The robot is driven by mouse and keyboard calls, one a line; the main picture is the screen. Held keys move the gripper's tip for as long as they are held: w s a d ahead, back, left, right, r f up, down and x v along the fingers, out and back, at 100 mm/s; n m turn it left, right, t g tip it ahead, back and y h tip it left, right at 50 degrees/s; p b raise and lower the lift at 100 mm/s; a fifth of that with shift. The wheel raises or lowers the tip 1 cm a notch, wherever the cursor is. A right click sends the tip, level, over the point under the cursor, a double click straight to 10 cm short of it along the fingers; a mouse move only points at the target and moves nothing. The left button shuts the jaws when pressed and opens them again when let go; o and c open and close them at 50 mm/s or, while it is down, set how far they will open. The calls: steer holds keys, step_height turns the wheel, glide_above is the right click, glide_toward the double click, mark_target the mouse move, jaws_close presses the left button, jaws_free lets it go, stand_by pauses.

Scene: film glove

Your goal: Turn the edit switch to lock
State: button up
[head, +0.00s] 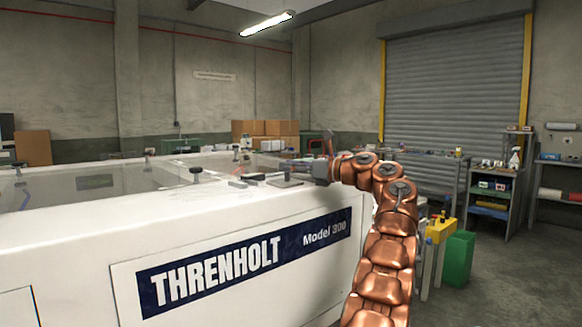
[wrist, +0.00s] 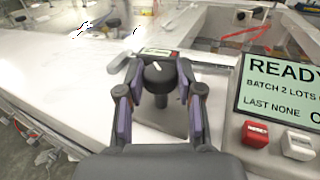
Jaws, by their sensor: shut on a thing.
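The edit switch (wrist: 158,73) is a round dark knob with a short white pointer mark on top, in the middle of the wrist view. The mark points up and slightly left in that picture. The knob stands on a grey plate (wrist: 174,118), with a small label (wrist: 158,52) behind it whose words are too small to read. My gripper (wrist: 160,82) is shut on the knob, one finger on each side. In the head view my gripper (head: 321,172) is at the far right end of the white machine top; I cannot make out the knob there.
A display (wrist: 284,90) reading "READY" stands right of the knob, with a red button (wrist: 256,134) and a white button (wrist: 298,145) below it. A grey flat handle (wrist: 97,50) lies to the left. The white machine (head: 90,240) fills the left of the head view.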

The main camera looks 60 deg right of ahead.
stand_by(0.4)
steer(key=o, duration=1.2)
steer(key=shift+s+d, duration=0.25)
steer(key=shift+s, duration=1.75)
steer(key=shift+s+d, duration=0.3)
steer(key=shift+s, duration=1.65)
steer(key=shift+s+d, duration=0.25)
steer(key=shift+s, duration=1.75)
